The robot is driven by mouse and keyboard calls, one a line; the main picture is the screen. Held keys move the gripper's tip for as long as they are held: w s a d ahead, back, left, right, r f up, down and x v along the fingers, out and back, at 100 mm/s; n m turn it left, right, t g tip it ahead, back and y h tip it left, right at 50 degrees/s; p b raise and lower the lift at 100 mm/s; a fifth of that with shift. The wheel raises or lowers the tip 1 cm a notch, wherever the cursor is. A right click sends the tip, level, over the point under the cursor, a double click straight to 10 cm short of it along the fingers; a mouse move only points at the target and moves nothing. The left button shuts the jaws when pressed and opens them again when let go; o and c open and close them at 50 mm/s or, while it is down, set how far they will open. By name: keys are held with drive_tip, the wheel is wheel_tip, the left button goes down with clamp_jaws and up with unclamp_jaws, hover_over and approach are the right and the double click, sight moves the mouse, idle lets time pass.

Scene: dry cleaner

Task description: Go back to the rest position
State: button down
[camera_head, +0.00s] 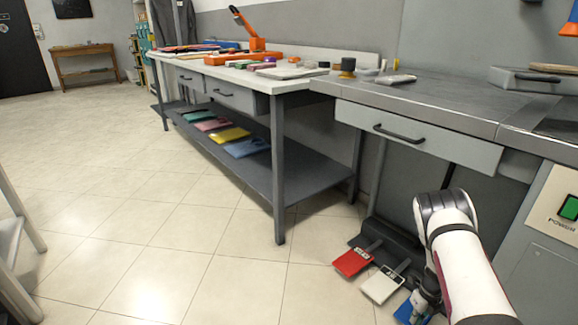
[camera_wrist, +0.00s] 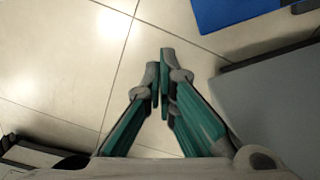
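My arm (camera_head: 455,250) reaches down at the lower right of the head view, in front of the workbench. My gripper (camera_head: 420,303) is low near the floor, close to a blue pedal (camera_head: 408,312), partly hidden by the arm. In the wrist view my gripper (camera_wrist: 160,68) has its green and grey fingers together, with nothing seen between them. Pale floor tiles lie beneath it. A blue panel (camera_wrist: 232,12) shows at the top right of that view, apart from the fingertips.
A red pedal (camera_head: 353,262) and a white pedal (camera_head: 382,285) lie left of the blue one. A grey drawer (camera_head: 420,140) and metal counter (camera_head: 440,95) stand above. A green power button (camera_head: 569,207) is at the right. Open tiled floor (camera_head: 150,230) lies left.

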drive_tip(key=a+r+n+y, duration=0.1)
drive_tip(key=a+r+n, duration=0.35)
drive_tip(key=r, duration=0.65)
drive_tip(key=w+a+r+n+y, duration=0.1)
drive_tip(key=a+r+n, duration=0.3)
drive_tip(key=r, duration=0.8)
drive_tip(key=a+r+n, duration=0.3)
drive_tip(key=a+r, duration=0.2)
drive_tip(key=r, duration=0.6)
drive_tip(key=s+a+r+n+y, duration=0.1)
drive_tip(key=s+a+r+n, duration=0.3)
drive_tip(key=s+r, duration=0.4)
drive_tip(key=s+a+r+n, duration=0.4)
drive_tip(key=s+r, duration=0.2)
drive_tip(key=r, duration=0.3)
drive_tip(key=s+a+r+n+h, duration=0.15)
drive_tip(key=s+n, duration=0.45)
drive_tip(key=s, duration=0.8)
drive_tip(key=s+r+n+h, duration=0.25)
drive_tip(key=s+n, duration=0.45)
drive_tip(key=s, duration=0.6)
wheel_tip(320, 180, up, 36)
drive_tip(key=t+p, duration=0.3)
drive_tip(key=p, duration=3.1)
drive_tip(key=shift+s+d+r+t, duration=0.15)
drive_tip(key=shift+s+d+t, duration=0.05)
drive_tip(key=shift+t, duration=0.2)
drive_tip(key=shift+n, duration=0.25)
